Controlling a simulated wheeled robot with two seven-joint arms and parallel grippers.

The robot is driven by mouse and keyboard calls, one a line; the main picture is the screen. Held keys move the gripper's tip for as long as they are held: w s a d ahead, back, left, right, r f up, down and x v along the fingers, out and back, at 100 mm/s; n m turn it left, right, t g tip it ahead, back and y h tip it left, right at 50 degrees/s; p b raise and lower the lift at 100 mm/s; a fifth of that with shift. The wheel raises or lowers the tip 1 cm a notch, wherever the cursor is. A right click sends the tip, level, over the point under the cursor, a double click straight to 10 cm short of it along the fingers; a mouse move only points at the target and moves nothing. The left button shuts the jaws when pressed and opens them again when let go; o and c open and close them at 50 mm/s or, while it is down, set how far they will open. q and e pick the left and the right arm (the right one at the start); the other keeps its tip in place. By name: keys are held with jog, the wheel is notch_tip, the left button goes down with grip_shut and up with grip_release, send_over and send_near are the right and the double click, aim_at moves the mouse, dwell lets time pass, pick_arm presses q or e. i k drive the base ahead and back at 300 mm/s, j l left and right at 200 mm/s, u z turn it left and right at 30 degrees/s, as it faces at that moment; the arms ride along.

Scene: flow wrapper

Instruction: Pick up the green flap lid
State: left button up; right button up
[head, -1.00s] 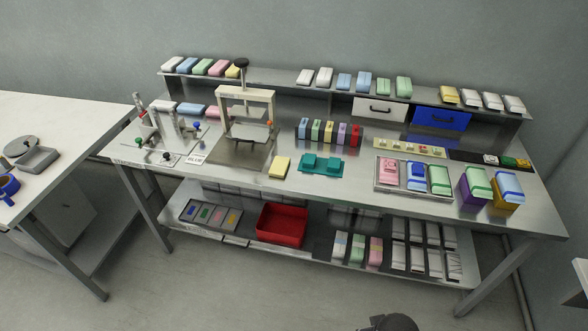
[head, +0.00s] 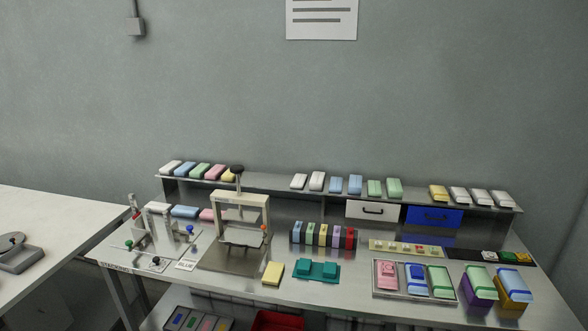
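Several green pieces are in the head view, and I cannot tell for sure which is the green flap lid. One green piece (head: 438,276) lies at the right end of a metal tray (head: 410,297), beside a blue and a pink piece. Another green piece (head: 482,277) sits on top of a purple box (head: 476,298). Two pale green blocks (head: 375,187) stand on the raised back shelf. Neither of my grippers is in view.
A press (head: 240,225) stands left of centre on the bench. A teal fixture (head: 317,269) and a yellow block (head: 272,273) lie in front. A blue drawer (head: 434,217) hangs under the back shelf. A second table (head: 45,225) stands at the left.

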aim_at(505, 255)
jog(key=z, duration=1.45)
